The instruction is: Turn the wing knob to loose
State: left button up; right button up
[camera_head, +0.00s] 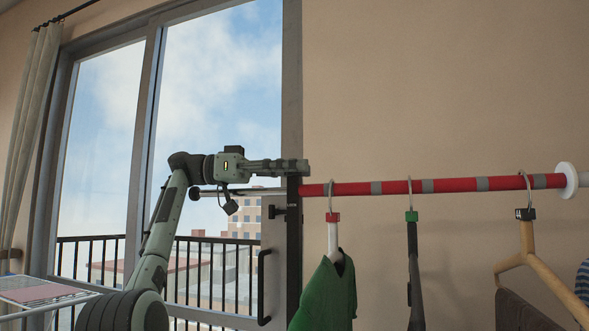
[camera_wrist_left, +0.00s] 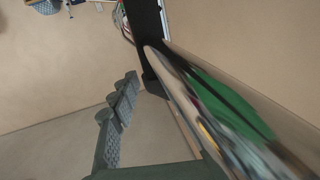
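The red-striped rail (camera_head: 445,185) runs level across the right half of the head view. A dark bracket (camera_head: 293,188) sits at its left end, where a thin silver rod continues left. No wing knob can be made out clearly; the gripper covers part of this spot. My left gripper (camera_head: 306,166) points right, its fingers just above the bracket; I cannot tell whether they touch it. In the left wrist view, a textured finger (camera_wrist_left: 118,110) shows at left, beside a black part (camera_wrist_left: 150,45). The finger gap is unclear. My right gripper is not in view.
A green garment (camera_head: 325,295), a dark hanger (camera_head: 413,270) and a wooden hanger (camera_head: 535,262) hang below the rail. A white disc (camera_head: 567,180) is at its right. A drying rack (camera_head: 45,293) stands lower left, before the glass door (camera_head: 105,140).

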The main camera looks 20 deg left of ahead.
pick_arm(q)
jog(key=v, duration=1.2)
dwell(0.5)
